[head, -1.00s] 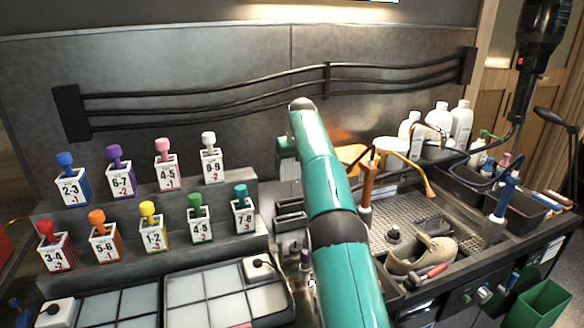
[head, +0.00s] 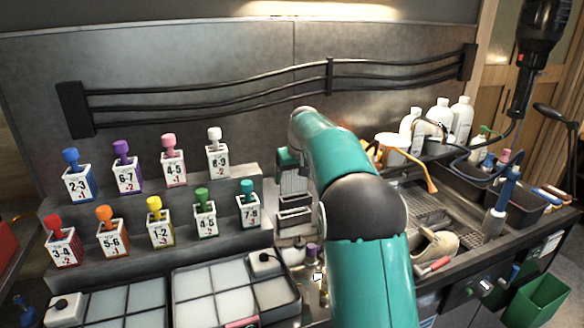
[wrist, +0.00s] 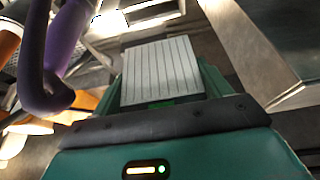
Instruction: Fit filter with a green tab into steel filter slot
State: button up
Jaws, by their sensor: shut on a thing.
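The filter (wrist: 160,72) is a pale ribbed panel in a dark frame, with a small green tab (wrist: 162,104) at its near edge in the wrist view. My gripper (wrist: 163,88) is shut on it, with teal parts on both sides. In the head view my gripper (head: 288,162) holds the grey ribbed filter (head: 293,182) upright. Dark, light-rimmed slots (head: 294,218) stand just below it. Whether the filter's lower edge touches or enters a slot cannot be told. Which slot is the steel one is unclear.
Several numbered bottles with coloured caps stand on a stepped rack (head: 110,262) at left. Gridded trays (head: 225,290) lie in front. A purple curved thing (wrist: 62,55) is close at left in the wrist view.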

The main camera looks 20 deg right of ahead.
jog(key=shift+s+a+f, duration=0.1)
jog(key=shift+s, duration=0.25)
jog(key=shift+f, duration=0.1)
send_over(292, 211)
jog(key=s, duration=0.1)
jog(key=shift+s+f, duration=0.1)
jog(key=shift+f, duration=2.7)
jog(key=shift+f, duration=2.3)
jog(key=o, duration=0.9)
jog(key=shift+o, duration=0.2)
jog(key=shift+f, duration=0.1)
